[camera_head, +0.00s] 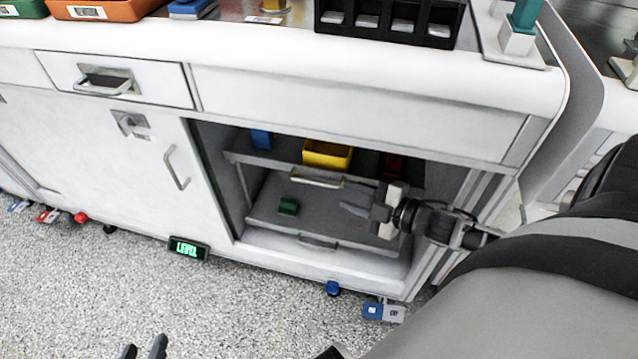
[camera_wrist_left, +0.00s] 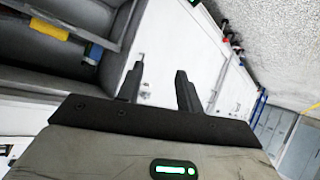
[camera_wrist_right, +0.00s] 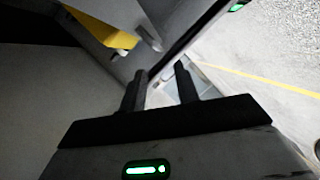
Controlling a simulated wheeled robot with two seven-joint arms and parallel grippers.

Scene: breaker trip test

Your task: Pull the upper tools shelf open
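The upper tools shelf (camera_head: 255,160) is a grey pull-out tray inside the open cabinet bay, with a silver bar handle (camera_head: 317,180) on its front edge. It carries a yellow bin (camera_head: 327,154), a blue item (camera_head: 262,139) and a dark red item (camera_head: 392,167). My right gripper (camera_head: 346,203) is open and empty, just right of and slightly below the handle, seemingly apart from it. The right wrist view shows the handle (camera_wrist_right: 148,36) beyond the open fingers (camera_wrist_right: 160,80). My left gripper (camera_head: 143,349) is open and empty above the floor, low in the head view.
A closed white door (camera_head: 100,160) and drawer (camera_head: 120,82) lie left. The white right cabinet post (camera_head: 460,210) is close to my right arm. Open floor (camera_head: 230,310) lies in front.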

